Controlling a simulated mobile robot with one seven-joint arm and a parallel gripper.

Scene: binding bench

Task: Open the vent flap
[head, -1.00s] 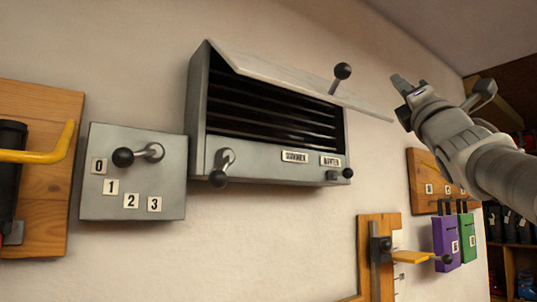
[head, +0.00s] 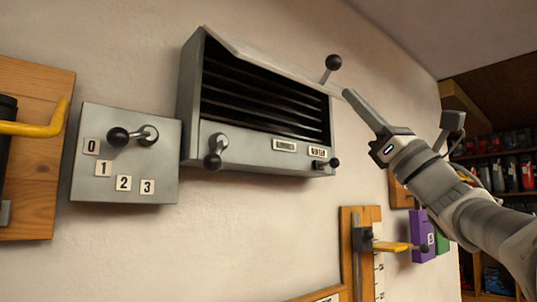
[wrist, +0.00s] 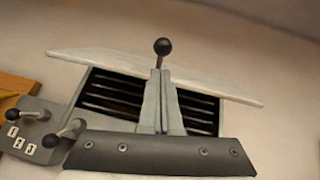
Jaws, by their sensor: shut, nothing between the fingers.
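The vent is a grey wall box (head: 188,110) with dark slats (head: 262,100); it also shows in the wrist view (wrist: 88,98). Its pale vent flap (head: 265,66) is hinged along the top and stands raised, so the slats are uncovered. A black ball knob (head: 333,62) on a short stem sticks up from the flap. My gripper (head: 348,94) is shut and empty, its fingertips close to the flap's right end in the head view. In the wrist view the fingers (wrist: 160,74) overlap the flap (wrist: 108,62) just below the knob (wrist: 162,46). I cannot tell whether they touch it.
Left of the vent is a grey plate (head: 125,185) with a ball-ended lever and number labels. The vent's front carries another lever (head: 214,150) and a small black knob (head: 334,163). Below right are a wooden fixture (head: 346,245) and a purple holder (head: 420,238). Shelves stand at far right.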

